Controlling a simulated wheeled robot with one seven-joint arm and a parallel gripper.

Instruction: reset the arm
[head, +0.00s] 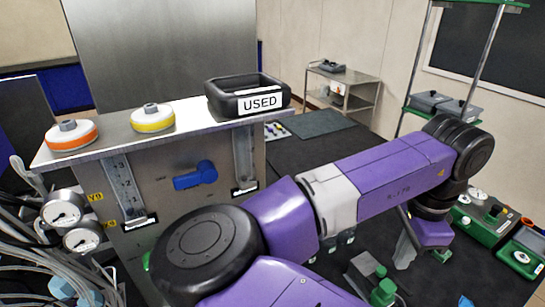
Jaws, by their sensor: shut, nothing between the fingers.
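My purple and black arm reaches from the bottom centre of the head view to the right, and its wrist bends down there. My gripper (404,258) shows only as a grey part below the wrist, partly covered by the arm. It is shut and holds nothing that I can see. It hangs over the dark bench, left of a green and black device (484,217).
On a steel housing at left stand an orange-banded disc (72,136), a yellow-banded disc (152,118) and a black bin labelled USED (245,96). Its front has a blue valve handle (195,176). Green-capped bottles (383,291) stand below my arm. A shelf rack rises at right.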

